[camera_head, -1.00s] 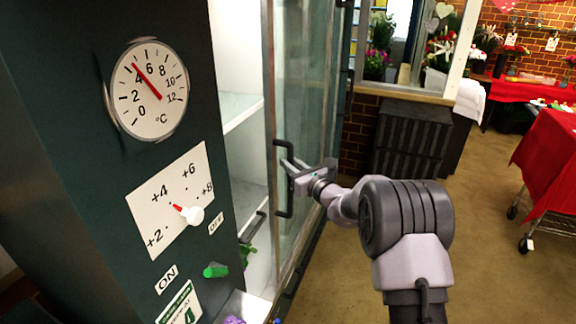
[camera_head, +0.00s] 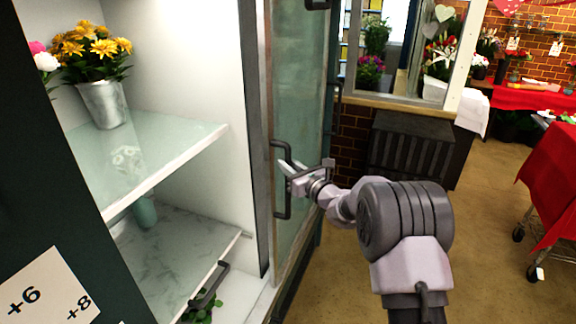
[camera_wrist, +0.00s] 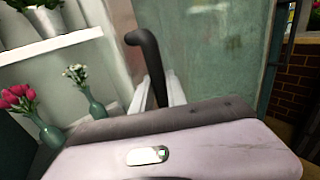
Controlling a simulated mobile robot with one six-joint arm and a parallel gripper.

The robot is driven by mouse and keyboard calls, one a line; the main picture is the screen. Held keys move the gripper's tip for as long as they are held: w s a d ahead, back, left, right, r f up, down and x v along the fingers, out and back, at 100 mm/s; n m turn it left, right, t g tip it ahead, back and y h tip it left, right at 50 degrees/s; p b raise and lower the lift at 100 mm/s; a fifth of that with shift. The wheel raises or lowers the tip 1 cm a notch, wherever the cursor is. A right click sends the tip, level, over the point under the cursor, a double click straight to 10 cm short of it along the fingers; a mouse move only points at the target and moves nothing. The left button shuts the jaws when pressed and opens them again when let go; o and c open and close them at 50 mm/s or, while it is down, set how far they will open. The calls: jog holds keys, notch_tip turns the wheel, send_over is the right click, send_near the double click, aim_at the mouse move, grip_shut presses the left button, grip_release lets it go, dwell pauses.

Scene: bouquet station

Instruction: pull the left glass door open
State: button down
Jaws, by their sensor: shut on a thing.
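The left glass door (camera_head: 301,110) stands open, with the lit cabinet interior showing to the left of its edge. Its dark bar handle (camera_head: 276,182) stands out from the door. My gripper (camera_head: 288,168) is shut on this handle at its middle. In the wrist view the handle (camera_wrist: 150,62) rises between the fingers of my gripper (camera_wrist: 158,92); its lower part is hidden behind the gripper body.
Inside the cabinet are a glass shelf (camera_head: 160,158), a metal bucket of yellow flowers (camera_head: 103,103) and a lower shelf (camera_head: 180,250) with a dark handle (camera_head: 210,286). A dark crate (camera_head: 411,147) stands behind my arm. Open floor (camera_head: 485,245) lies to the right, before a red-draped cart (camera_head: 556,165).

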jog(key=shift+w+d, duration=0.1)
jog(key=shift+w, duration=0.15)
jog(key=c, duration=1.6)
grip_release()
jog(key=p+v, duration=0.1)
jog(key=v, duration=1.6)
jog(key=shift+s+d+p, duration=0.15)
jog(key=shift+d+p, duration=0.05)
jog(key=shift+p, duration=0.15)
